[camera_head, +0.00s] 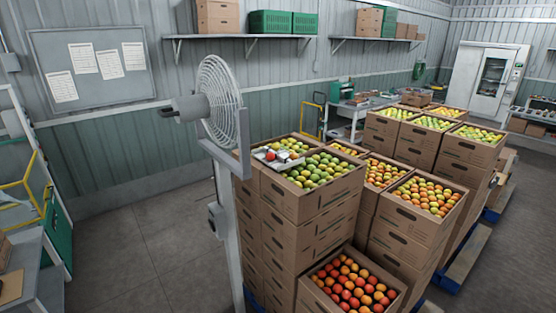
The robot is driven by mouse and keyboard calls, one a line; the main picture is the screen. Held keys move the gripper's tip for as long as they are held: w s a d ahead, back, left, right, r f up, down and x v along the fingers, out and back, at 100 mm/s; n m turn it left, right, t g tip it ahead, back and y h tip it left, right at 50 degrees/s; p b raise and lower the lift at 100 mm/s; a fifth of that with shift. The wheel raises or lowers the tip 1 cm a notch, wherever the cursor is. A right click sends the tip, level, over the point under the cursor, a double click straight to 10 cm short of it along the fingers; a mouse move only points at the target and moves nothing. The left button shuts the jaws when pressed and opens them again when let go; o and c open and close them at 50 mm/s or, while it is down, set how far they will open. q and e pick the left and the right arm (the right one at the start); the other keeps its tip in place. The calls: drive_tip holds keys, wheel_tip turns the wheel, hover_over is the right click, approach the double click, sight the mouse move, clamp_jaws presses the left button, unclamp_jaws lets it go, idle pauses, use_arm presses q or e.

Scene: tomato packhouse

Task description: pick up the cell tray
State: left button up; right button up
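A small pale grey tray (285,164) with red fruit on it lies on top of a brown carton (318,203) of green and yellow tomatoes, at the top of a stack near the middle. It may be the cell tray, but it is too small to make out its cells. The fan's housing stands just left of it. Neither of my grippers shows in this view.
A white fan (220,103) on a tall post stands in front of the stack's left side. More stacks of full cartons (412,225) stand to the right on blue pallets. A lower carton (352,283) of red tomatoes is at the front. The floor (140,245) at left is clear.

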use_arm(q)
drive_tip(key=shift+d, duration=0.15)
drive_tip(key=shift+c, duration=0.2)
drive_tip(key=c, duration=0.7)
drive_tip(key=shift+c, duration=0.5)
